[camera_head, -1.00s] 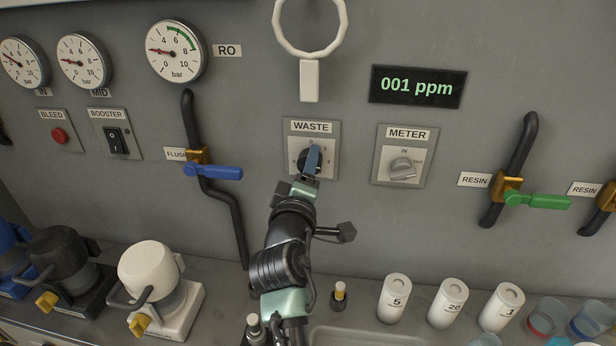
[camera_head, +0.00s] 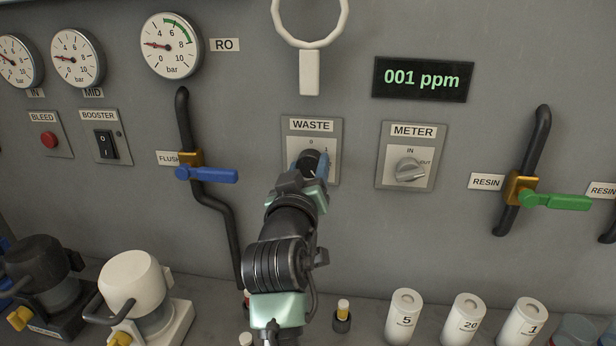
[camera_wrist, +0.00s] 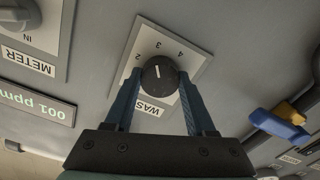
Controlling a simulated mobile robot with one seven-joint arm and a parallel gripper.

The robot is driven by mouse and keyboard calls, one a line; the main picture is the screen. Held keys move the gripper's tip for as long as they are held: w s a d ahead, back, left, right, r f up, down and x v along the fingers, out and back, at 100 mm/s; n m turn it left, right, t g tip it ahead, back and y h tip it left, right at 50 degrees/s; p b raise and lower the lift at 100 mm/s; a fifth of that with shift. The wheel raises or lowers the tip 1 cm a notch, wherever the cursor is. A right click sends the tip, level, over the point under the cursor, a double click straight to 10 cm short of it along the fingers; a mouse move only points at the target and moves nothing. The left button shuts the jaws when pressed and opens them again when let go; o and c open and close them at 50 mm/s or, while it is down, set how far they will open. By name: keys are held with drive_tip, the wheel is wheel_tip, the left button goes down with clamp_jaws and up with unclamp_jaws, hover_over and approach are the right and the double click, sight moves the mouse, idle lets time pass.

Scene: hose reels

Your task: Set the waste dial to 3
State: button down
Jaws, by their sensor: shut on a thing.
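The waste dial is a round black knob (camera_wrist: 158,75) with a white mark, on a pale plate labelled WASTE (camera_head: 297,137). In the wrist view, which shows the plate upside down, the mark points up, toward the 3 between the 2 and the 4. My gripper (camera_wrist: 161,80) has its two blue fingers on either side of the knob, shut on it. In the head view my gripper (camera_head: 314,166) covers most of the knob and the lower part of the plate; only 0 and 1 show there.
The meter dial (camera_head: 409,170) is right of the waste plate. White canisters (camera_head: 403,315) stand on the counter below.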

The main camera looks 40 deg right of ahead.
drive_tip(key=shift+m+b, duration=0.35)
drive_tip(key=shift+m, duration=0.35)
drive_tip(key=shift+c, duration=1.2)
unclamp_jaws()
drive_tip(key=v, duration=1.3)
drive_tip(key=shift+b, duration=0.45)
